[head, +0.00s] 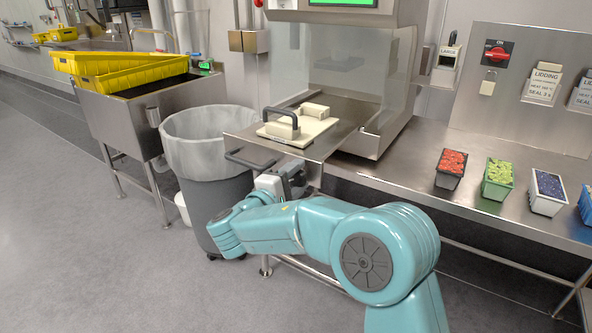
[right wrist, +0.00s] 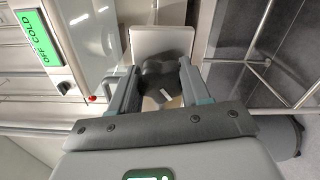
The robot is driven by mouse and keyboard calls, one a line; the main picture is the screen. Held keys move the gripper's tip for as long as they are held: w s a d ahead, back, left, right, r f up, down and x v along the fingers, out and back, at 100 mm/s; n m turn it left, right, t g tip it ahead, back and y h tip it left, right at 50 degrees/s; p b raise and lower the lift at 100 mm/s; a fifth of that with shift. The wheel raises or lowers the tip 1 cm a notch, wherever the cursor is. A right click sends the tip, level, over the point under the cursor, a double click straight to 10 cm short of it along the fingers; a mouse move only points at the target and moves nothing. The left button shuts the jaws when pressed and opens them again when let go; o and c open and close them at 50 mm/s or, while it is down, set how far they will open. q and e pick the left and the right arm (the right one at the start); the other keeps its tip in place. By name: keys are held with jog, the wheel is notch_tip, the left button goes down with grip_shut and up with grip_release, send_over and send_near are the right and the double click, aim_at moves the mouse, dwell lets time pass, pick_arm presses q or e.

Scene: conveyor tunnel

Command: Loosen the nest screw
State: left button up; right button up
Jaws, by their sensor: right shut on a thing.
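The nest, a cream block plate (head: 297,130) with a black handle (head: 281,122), sits on a steel slide-out shelf (head: 342,110) in front of the sealing machine. The nest screw shows in the right wrist view as a dark lobed knob (right wrist: 158,82), between the fingers. My right gripper (right wrist: 160,76) is shut on this knob, one finger on each side. In the head view my right gripper (head: 297,174) is under the front edge of the shelf, and the screw is hidden there. A pale square plate (right wrist: 162,40) is beyond the knob. My left gripper is out of view.
A grey bin with a clear liner (head: 208,140) stands close left of my right gripper. Punnets with red (head: 451,168), green (head: 497,178) and dark blue (head: 547,192) contents stand on the steel bench at right. Yellow crates (head: 125,72) are at left.

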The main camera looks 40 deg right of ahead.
jog(key=n+p, duration=0.4)
jog(key=n, duration=0.1)
jog(key=shift+n, duration=0.3)
jog(key=shift+n+p, duration=2)
jog(key=shift+n, duration=0.2)
jog(key=shift+c, duration=0.2)
jog(key=shift+d, duration=0.1)
jog(key=o, duration=1.1)
jog(key=shift+r, duration=0.15)
jog(key=shift+c, duration=0.2)
jog(key=shift+a, duration=0.2)
jog(key=v, duration=1.6)
jog(key=shift+p, duration=0.4)
